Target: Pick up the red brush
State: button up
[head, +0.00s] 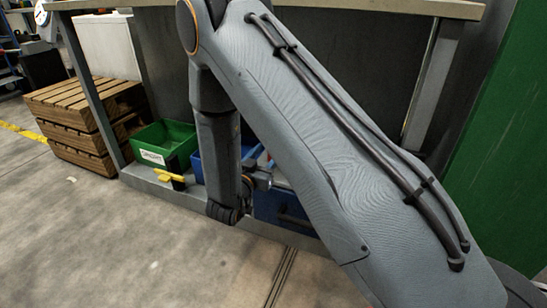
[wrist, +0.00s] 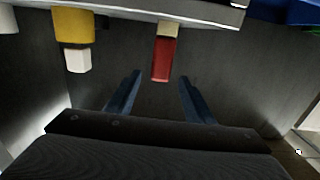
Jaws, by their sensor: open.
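The red brush (wrist: 162,58) shows in the wrist view as a red block with a pale beige part above it, just below a light grey ledge. My gripper (wrist: 160,80) is open, with one dark blue finger on each side of the picture's middle. The red end of the brush lies between the fingertips in the picture, with a gap on both sides. I cannot tell how far it is in depth. In the head view my arm hides most of the gripper, and I cannot make out the brush.
A yellow item with a white end (wrist: 74,35) is left of the brush. A green bin (head: 168,140) and a blue bin stand on the low shelf (head: 150,184) under the bench. Wooden pallets (head: 85,115) are stacked at left. The floor in front is clear.

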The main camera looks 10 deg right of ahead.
jog(key=b+x, duration=0.2)
jog(key=x, duration=0.1)
jog(key=b+x, duration=0.1)
jog(key=x, duration=0.1)
jog(key=shift+f, duration=0.25)
jog(key=shift+w+d+r, duration=0.1)
jog(key=shift+w+d, duration=0.1)
jog(key=c, duration=1.1)
jog(key=shift+c, duration=0.2)
